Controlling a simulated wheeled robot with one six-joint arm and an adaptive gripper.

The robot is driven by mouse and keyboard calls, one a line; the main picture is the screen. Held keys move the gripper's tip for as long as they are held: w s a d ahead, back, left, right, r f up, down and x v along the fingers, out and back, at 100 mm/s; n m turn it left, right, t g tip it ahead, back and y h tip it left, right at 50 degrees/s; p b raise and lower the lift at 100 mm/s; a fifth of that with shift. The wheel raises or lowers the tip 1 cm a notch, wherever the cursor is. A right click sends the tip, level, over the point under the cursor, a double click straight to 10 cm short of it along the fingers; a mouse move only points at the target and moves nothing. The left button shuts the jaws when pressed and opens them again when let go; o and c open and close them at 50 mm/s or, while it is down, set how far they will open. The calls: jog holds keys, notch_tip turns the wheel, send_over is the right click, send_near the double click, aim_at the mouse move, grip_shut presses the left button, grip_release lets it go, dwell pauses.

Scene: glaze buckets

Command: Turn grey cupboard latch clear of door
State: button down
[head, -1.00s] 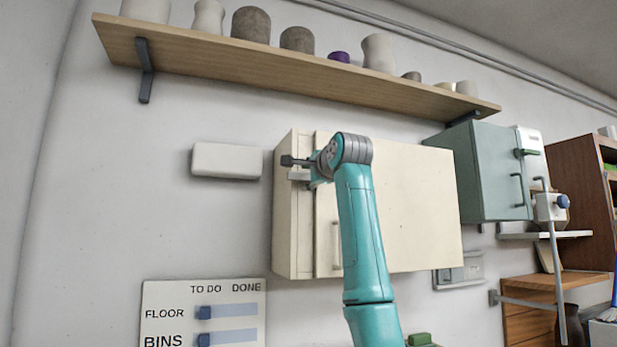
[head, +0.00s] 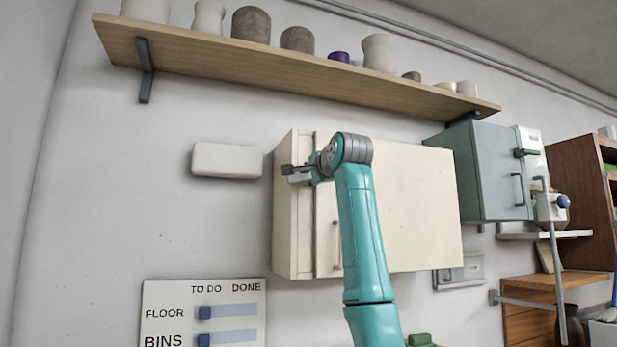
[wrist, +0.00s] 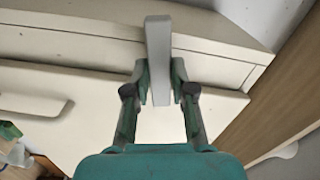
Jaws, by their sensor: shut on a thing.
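The cream cupboard (head: 410,210) hangs on the wall, and its door with a slim handle (head: 336,243) looks shut. The grey latch (wrist: 158,40) is a flat bar in the wrist view. It reaches from the cupboard's edge strip across the seam onto the door front (wrist: 90,130). My gripper (wrist: 161,85) is shut on the latch, one finger on each side. In the head view my gripper (head: 296,173) is at the cupboard's upper left edge, and my wrist partly hides the latch there.
A wooden shelf (head: 290,78) with several pots runs above the cupboard. A white box (head: 226,161) is on the wall to the left. A green cabinet (head: 492,172) hangs close on the right.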

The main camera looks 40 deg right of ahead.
jog(key=n, duration=0.4)
jog(key=shift+n, duration=0.3)
jog(key=n, duration=0.3)
jog(key=shift+n, duration=0.3)
jog(key=n, duration=0.3)
jog(key=shift+n, duration=2)
jog(key=c, duration=1)
grip_release()
